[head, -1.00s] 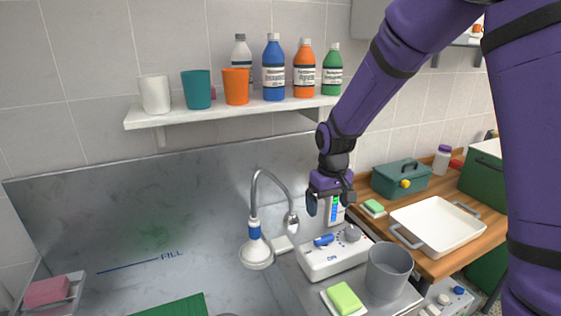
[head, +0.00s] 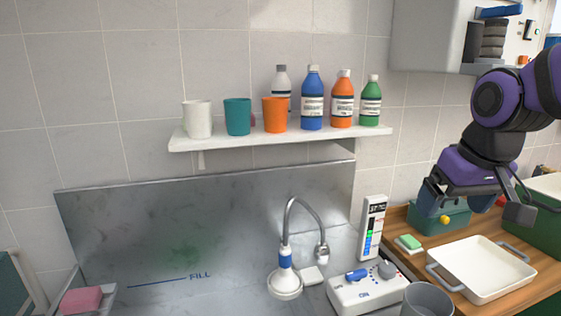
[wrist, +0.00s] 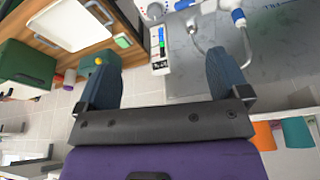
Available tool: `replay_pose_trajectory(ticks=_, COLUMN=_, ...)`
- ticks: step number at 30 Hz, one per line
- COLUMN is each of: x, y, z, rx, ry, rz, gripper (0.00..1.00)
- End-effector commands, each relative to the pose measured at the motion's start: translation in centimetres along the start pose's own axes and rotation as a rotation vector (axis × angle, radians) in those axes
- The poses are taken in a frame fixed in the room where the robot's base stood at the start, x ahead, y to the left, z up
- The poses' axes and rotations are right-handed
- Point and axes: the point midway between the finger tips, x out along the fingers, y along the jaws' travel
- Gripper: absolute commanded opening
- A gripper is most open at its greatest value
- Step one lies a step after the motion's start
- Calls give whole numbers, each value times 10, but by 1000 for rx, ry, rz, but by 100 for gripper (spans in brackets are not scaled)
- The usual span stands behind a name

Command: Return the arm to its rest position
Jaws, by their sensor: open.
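My gripper (head: 476,200) is at the right of the head view, on my purple arm, raised in front of the wooden counter. In the wrist view my gripper (wrist: 170,82) shows two dark blue fingers spread wide apart with nothing between them. It is open and empty. In the head view it partly covers a teal toolbox (head: 452,217) on the counter. I cannot tell its exact distance from the toolbox.
A shelf (head: 300,138) holds several cups and bottles. A white tray (head: 482,270) lies on the wooden counter (head: 405,222). A wall cabinet (head: 428,40) hangs upper right.

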Motion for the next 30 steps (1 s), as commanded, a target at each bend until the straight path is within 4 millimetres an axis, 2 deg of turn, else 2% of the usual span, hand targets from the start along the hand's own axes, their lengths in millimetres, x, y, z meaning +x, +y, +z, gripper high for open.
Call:
replay_pose_trajectory(ticks=1, x=-10, y=2, z=10, rx=9, ry=22, rz=3, gripper=94)
replay_pose_trajectory(ticks=7, x=-37, y=8, z=49, rx=42, ry=85, rz=17, gripper=94)
replay_pose_trajectory(ticks=12, x=-51, y=11, z=78, rx=68, ry=129, rz=28, gripper=94)
replay_pose_trajectory(ticks=15, x=-55, y=12, z=90, rx=77, ry=147, rz=33, gripper=94)
replay_pose_trajectory(ticks=21, x=-58, y=12, z=100, rx=85, ry=159, rz=37, gripper=94)
replay_pose_trajectory(ticks=30, x=-58, y=12, z=100, rx=85, ry=159, rz=37, gripper=94)
